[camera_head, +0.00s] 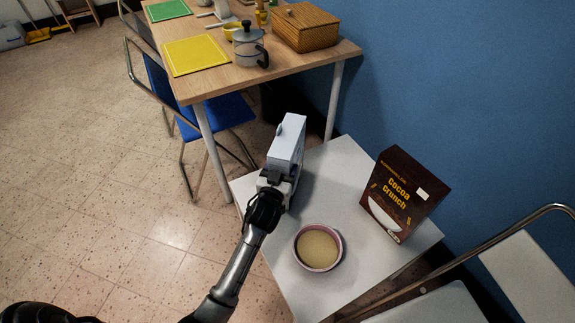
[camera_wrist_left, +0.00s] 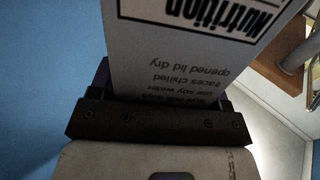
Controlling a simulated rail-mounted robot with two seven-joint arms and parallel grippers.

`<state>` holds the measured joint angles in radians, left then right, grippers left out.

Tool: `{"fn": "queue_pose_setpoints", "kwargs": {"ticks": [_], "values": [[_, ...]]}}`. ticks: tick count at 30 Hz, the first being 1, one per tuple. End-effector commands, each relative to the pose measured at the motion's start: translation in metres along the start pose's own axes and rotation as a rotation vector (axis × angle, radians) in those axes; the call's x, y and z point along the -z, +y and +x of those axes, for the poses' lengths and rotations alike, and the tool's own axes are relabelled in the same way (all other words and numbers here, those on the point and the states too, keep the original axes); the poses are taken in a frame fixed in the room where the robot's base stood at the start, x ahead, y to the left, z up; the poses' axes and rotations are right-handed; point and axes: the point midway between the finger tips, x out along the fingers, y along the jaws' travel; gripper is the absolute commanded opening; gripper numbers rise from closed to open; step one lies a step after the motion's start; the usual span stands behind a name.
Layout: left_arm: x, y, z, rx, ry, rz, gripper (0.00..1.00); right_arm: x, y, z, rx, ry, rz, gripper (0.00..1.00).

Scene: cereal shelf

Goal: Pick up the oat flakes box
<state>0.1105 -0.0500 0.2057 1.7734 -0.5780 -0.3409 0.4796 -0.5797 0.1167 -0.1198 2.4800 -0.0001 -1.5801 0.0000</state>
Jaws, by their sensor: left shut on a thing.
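A pale blue-white carton (camera_head: 287,143) with an oval piece on its top is at the left side of the white table (camera_head: 335,170). My left gripper (camera_head: 279,184) is shut on this carton from the near side. In the left wrist view the carton (camera_wrist_left: 185,50) is between the fingers, with "Nutrition" and small upside-down text on its face. No "oat flakes" name is readable on it. I cannot tell if its base touches the table. A dark brown box (camera_head: 402,192) labelled "Cocoa Crunch" stands upright at the table's right. My right gripper is not in view.
A pink-rimmed round bowl (camera_head: 318,247) with a tan content is on the white table, right of my left arm. A wooden table (camera_head: 235,63) with a wicker box (camera_head: 303,27) and a mug is behind. A blue wall (camera_head: 440,80) bounds the right.

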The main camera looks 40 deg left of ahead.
Motion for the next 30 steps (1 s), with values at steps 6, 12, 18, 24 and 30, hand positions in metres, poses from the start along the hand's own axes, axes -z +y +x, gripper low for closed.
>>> {"fn": "queue_pose_setpoints", "kwargs": {"ticks": [6, 12, 18, 24, 30], "values": [[0.001, 0.0, 0.0, 0.0, 0.002, 0.0, 0.44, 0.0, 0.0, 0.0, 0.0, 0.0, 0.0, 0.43], [0.001, 0.0, 0.0, 0.0, 0.002, 0.0, 0.25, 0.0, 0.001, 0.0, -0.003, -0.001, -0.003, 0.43], [0.002, 0.0, 0.0, -0.001, 0.005, 0.0, 0.11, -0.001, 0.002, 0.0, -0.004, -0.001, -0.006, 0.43], [0.012, 0.0, 0.0, 0.0, 0.006, 0.0, 0.11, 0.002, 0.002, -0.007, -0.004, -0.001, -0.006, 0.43], [0.047, 0.0, 0.0, -0.001, 0.006, -0.001, 0.11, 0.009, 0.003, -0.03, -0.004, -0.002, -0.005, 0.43]]}}
